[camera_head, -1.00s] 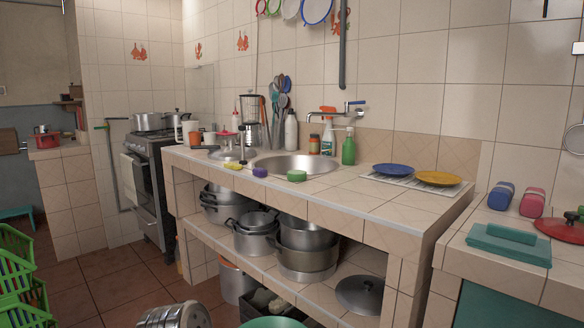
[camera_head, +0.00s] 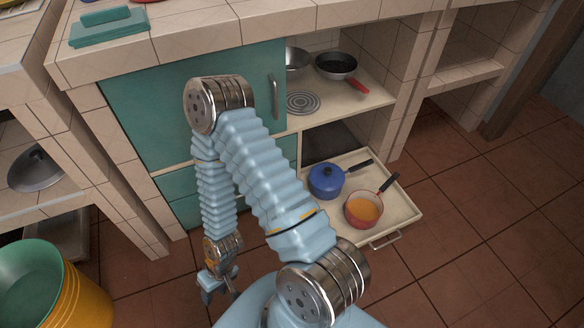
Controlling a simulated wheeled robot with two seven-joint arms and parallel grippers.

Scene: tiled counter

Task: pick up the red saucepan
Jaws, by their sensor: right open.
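The red saucepan (camera_head: 352,217) stands upright in an open cream drawer (camera_head: 404,207) low in the cabinet. It has no lid, shows orange contents and has a black handle pointing to the upper right. A blue lidded pot (camera_head: 323,183) stands behind and left of it, its dark handle also pointing right. My right gripper (camera_head: 220,296) hangs low, well left of the drawer, open and empty. My folded right arm covers the drawer's left side. My left gripper is not in view.
A frying pan with a red handle (camera_head: 336,66) sits on the shelf above the drawer. A teal cabinet door (camera_head: 130,105) is behind my arm. Yellow and green buckets (camera_head: 80,300) stand lower left. The tiled floor right of the drawer is free.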

